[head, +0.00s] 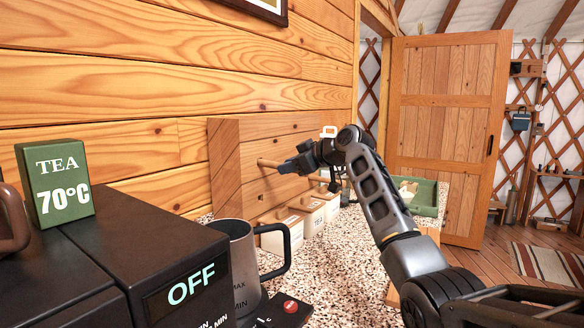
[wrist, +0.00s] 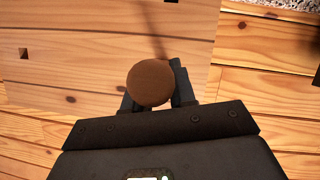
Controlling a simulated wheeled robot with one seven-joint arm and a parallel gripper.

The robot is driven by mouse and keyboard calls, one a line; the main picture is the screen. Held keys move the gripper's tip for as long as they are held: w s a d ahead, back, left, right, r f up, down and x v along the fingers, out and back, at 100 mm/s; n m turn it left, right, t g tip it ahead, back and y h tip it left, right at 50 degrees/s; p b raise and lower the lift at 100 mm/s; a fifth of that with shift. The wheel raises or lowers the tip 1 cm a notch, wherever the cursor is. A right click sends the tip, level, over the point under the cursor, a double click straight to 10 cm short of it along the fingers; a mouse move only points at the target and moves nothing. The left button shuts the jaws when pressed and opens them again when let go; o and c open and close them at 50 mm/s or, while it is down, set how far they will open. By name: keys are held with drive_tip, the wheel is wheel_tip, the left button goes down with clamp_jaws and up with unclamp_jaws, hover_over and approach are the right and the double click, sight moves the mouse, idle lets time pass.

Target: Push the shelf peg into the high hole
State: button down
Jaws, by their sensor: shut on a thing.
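The shelf peg (head: 268,162) is a thin wooden rod. My gripper (head: 288,165) is shut on it, holding it roughly level in front of the thick wooden block (head: 225,165) on the wall. The peg's far end meets the block's front face; I cannot tell whether it is inside a hole. In the wrist view the peg's round brown end (wrist: 150,83) faces the camera between the fingers of my gripper (wrist: 154,86). Dark square holes show in the block's face, one at the left (wrist: 23,53) and one at the top edge. The peg hides the face behind it.
Below the block stand white canisters (head: 283,233) with wooden lids on a speckled counter (head: 335,265). A steel kettle (head: 241,260), a black appliance (head: 180,270) marked OFF and a green tea box (head: 56,182) are at the left. A green tray (head: 428,205) lies beyond my arm.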

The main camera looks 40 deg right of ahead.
drive_tip(key=shift+w+a, duration=0.25)
drive_tip(key=shift+w, duration=0.35)
drive_tip(key=c, duration=0.8)
unclamp_jaws()
drive_tip(key=shift+c, duration=0.2)
drive_tip(key=shift+s, duration=0.1)
drive_tip(key=b+v, duration=0.1)
drive_tip(key=v, duration=0.6)
drive_tip(key=shift+s, duration=0.3)
drive_tip(key=shift+d, duration=0.1)
